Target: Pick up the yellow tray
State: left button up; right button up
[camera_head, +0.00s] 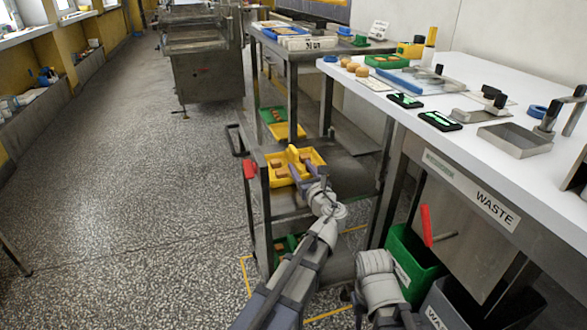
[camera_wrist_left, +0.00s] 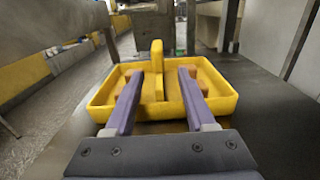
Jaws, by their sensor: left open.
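The yellow tray (camera_head: 314,159) sits on a shelf of the grey metal rack, with brown pieces in it and an upright yellow handle (camera_head: 292,154) in its middle. In the left wrist view the tray (camera_wrist_left: 165,113) fills the middle, its handle (camera_wrist_left: 157,68) standing between my fingers. My left gripper (camera_head: 299,171) is open over the tray, one finger on each side of the handle (camera_wrist_left: 160,82). The fingers look apart from the handle; whether they touch the brown pieces under them is unclear. My right gripper is not in view.
A red piece (camera_head: 250,169) marks the rack's left corner. Another yellow tray (camera_head: 288,132) and a green one (camera_head: 272,114) lie farther back. The white table (camera_head: 465,75) with tools stands right, a green waste bin (camera_head: 408,252) below it. The floor (camera_head: 130,180) at left is clear.

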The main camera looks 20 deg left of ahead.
aim_at(297, 162)
pick_arm(q)
jog(key=shift+x, duration=3.45)
jog(key=shift+s+f, duration=0.1)
grip_shut()
